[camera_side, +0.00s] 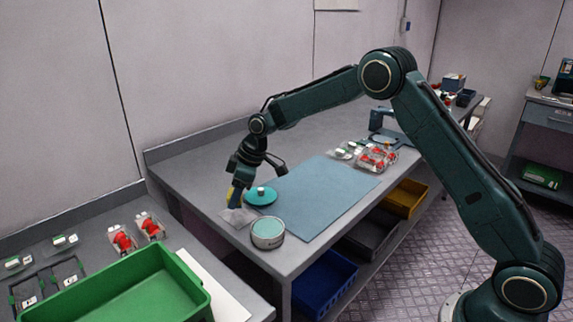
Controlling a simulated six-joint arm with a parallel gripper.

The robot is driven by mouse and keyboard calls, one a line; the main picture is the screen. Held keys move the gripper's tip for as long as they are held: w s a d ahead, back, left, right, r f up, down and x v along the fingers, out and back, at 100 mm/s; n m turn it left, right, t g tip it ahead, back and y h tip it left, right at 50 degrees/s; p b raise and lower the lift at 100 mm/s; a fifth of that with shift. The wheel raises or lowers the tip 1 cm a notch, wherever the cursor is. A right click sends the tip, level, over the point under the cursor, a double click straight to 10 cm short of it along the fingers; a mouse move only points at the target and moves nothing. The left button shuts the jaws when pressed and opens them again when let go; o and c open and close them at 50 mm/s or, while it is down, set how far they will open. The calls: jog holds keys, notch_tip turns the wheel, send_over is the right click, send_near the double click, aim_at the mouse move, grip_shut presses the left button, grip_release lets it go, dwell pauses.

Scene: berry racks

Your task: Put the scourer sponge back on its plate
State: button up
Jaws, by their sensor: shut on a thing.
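My gripper (235,189) points down over the near left part of the grey bench. It is shut on the yellow scourer sponge (232,198), of which only a small part shows between and below the fingers. A flat pale grey square plate (238,217) lies on the bench just below the sponge. I cannot tell whether the sponge touches it or is a little above it.
A teal disc with a white knob (260,199) lies right of my gripper. A round tin (268,240) stands in front. A blue mat (325,193) covers the middle bench. Clear berry punnets (376,158) stand behind. A green crate (125,290) is front left.

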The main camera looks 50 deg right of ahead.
aim_at(238, 206)
jog(key=shift+f, duration=2)
jog(key=shift+f, duration=0.15)
jog(key=o, duration=0.9)
jog(key=shift+o, duration=0.2)
jog(key=v, duration=1.2)
jog(key=shift+r, duration=0.2)
